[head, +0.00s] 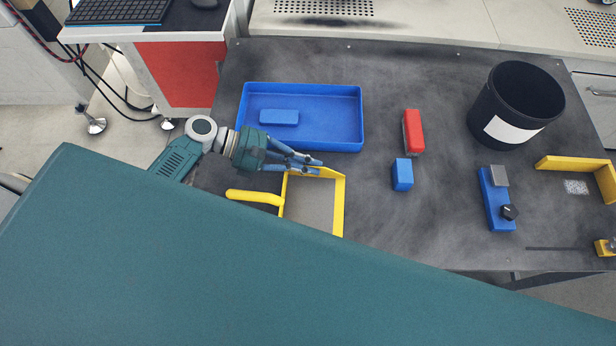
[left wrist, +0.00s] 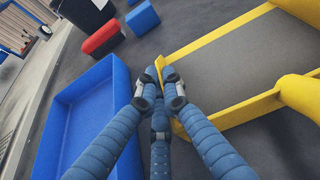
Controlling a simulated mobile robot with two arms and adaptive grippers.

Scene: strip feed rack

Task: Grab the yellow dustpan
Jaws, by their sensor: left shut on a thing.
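The yellow dustpan (head: 339,205) lies on the dark table, with its yellow rim around a grey floor and its handle pointing left in the head view. Its lower part is hidden behind a large teal surface. My left gripper (head: 317,167) is at the dustpan's far wall. In the left wrist view the fingertips (left wrist: 160,85) are shut on the end of that yellow wall, and the dustpan (left wrist: 235,108) stretches to the right. My right gripper does not show.
A blue tray (head: 357,120) with a blue block (head: 279,117) inside stands just behind the gripper. A red block (head: 413,131) and a blue block (head: 402,174) are to the right. A black bin (head: 500,95) and a blue fixture (head: 497,212) stand further right.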

